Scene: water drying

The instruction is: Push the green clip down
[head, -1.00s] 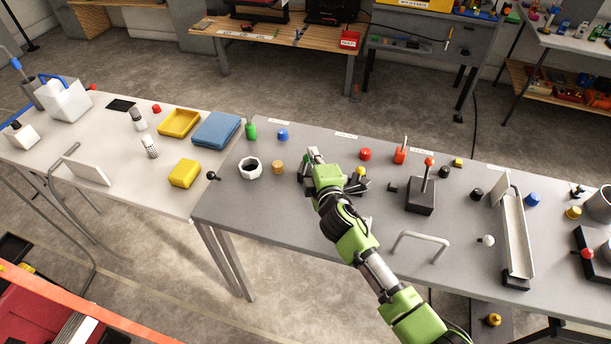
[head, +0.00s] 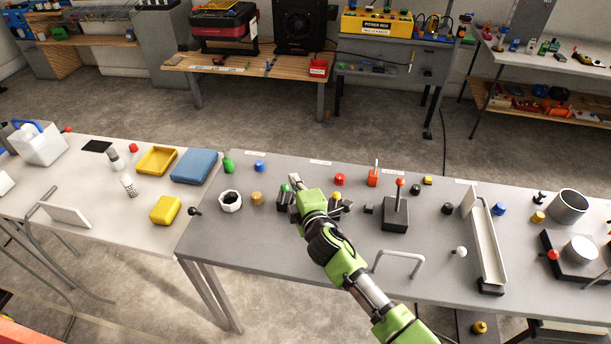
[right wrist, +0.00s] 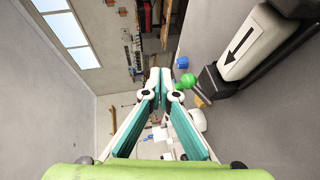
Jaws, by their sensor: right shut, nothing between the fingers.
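In the head view a small green piece (head: 285,187) shows on top of a dark block (head: 285,203) on the grey table, partly hidden by my gripper. In the right wrist view a round green knob (right wrist: 187,80) sits close to the right of my fingertips, beside a black block (right wrist: 212,84). I take it for the green clip. My right gripper (head: 295,180) is shut and empty, just above and beside the green piece. Its two teal-lined fingers (right wrist: 162,82) meet at the tips in the right wrist view. Contact with the knob cannot be told. My left gripper is out of view.
A white part with a black down arrow (right wrist: 246,45) is near the knob. A red-topped lever box (head: 396,216) stands to the right.

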